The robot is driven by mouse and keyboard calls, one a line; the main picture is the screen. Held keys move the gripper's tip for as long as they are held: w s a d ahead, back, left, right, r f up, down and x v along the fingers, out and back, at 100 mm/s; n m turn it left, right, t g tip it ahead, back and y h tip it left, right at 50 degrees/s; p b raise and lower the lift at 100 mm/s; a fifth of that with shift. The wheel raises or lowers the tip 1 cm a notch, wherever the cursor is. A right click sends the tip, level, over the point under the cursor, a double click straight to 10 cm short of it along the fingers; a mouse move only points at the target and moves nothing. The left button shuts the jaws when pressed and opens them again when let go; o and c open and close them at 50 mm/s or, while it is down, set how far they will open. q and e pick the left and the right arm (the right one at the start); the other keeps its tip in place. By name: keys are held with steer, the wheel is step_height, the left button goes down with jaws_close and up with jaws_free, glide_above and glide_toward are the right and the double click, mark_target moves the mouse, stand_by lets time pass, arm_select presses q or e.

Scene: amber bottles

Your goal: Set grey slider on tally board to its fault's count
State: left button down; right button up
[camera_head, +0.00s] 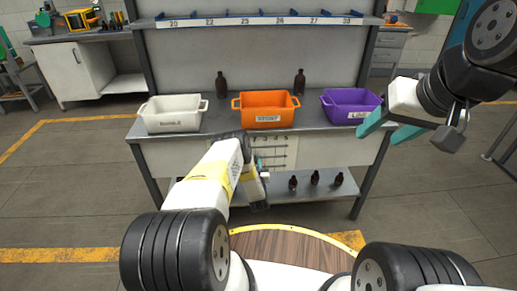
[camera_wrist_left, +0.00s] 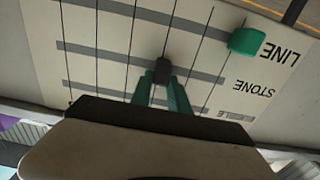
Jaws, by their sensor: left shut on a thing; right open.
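The tally board (camera_wrist_left: 110,60) is a pale panel with grey tracks crossed by thin lines, labelled LINE, STONE and a partly hidden third word. It also shows on the bench front in the head view (camera_head: 285,152), partly behind my left arm. My left gripper (camera_wrist_left: 162,88) is shut on the dark grey slider (camera_wrist_left: 162,70), which sits on the middle track, level with STONE, partway along. A green slider (camera_wrist_left: 246,40) sits at the label end of the LINE track. My right gripper (camera_head: 392,128) is open and empty in the air, in front of the purple bin.
A white bin (camera_head: 172,126), an orange bin (camera_head: 266,121) and a purple bin (camera_head: 350,115) stand on the bench. Two amber bottles (camera_head: 221,85) (camera_head: 299,82) stand behind them. Three more bottles (camera_head: 315,178) stand on the lower shelf. A numbered rail (camera_head: 260,21) runs above.

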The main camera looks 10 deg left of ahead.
arm_select(q)
steer(key=shift+w+d, duration=0.25)
steer(key=shift+d, duration=0.6)
steer(key=shift+w+d, duration=0.2)
steer(key=shift+d, duration=0.7)
steer(key=shift+w+d, duration=0.25)
steer(key=shift+d, duration=0.6)
steer(key=c, duration=1.2)
jaws_free()
steer(key=shift+c, duration=0.2)
glide_toward(265, 155)
steer(key=shift+v, duration=1.05)
steer(key=shift+d, duration=0.1)
